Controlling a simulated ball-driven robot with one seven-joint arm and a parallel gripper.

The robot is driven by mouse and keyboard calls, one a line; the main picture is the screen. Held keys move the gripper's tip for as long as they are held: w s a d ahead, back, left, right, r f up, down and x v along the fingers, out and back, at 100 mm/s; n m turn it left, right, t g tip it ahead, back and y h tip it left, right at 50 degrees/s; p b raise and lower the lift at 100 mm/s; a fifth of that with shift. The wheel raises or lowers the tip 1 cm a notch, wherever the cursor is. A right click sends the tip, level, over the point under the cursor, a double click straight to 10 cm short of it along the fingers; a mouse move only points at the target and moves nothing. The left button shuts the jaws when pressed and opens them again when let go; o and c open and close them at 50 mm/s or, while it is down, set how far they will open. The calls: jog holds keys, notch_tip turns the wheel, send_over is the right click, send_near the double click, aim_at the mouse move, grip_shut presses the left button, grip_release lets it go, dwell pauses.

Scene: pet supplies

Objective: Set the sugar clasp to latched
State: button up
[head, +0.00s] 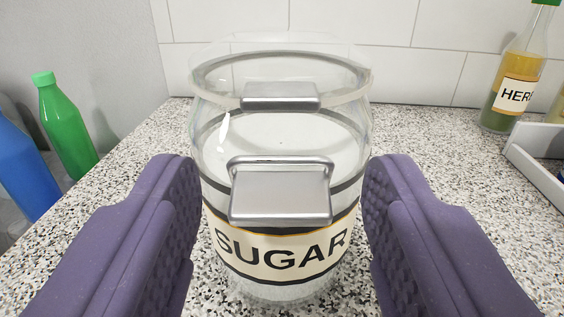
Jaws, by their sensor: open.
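The sugar jar (280,252) is a clear glass jar with a SUGAR label, standing upright on the speckled counter in the middle of the head view. Its clear lid sits on top with a metal catch (280,96) at the front rim. The metal clasp (280,193) is on the jar's front below that catch, with its wire loop at the plate's top edge; a gap shows between the loop and the catch. My gripper (281,190) is open, with one purple finger on each side of the jar. It holds nothing; whether the fingers touch the glass is unclear.
A green bottle (66,128) and a blue bottle (25,165) stand at the left. A herb bottle (512,75) stands at the back right, beside a white tray (540,155). The tiled wall (440,45) is behind. Speckled counter (450,165) is bare right of the jar.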

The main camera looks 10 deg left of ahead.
jog(key=c, duration=1.1)
jog(key=shift+o, duration=0.2)
jog(key=shift+w+a+r+g+p, duration=0.15)
jog(key=shift+r+g+p, duration=0.4)
jog(key=shift+p, duration=0.7)
jog(key=shift+w+r+g+p, duration=0.2)
jog(key=shift+g+p, duration=0.25)
jog(key=shift+p, duration=0.25)
jog(key=shift+w+f+g+p, duration=0.1)
jog(key=shift+w+g+p, duration=0.05)
jog(key=shift+g+p, duration=0.4)
jog(key=shift+f, duration=0.2)
jog(key=o, duration=1.1)
jog(key=shift+c, duration=0.2)
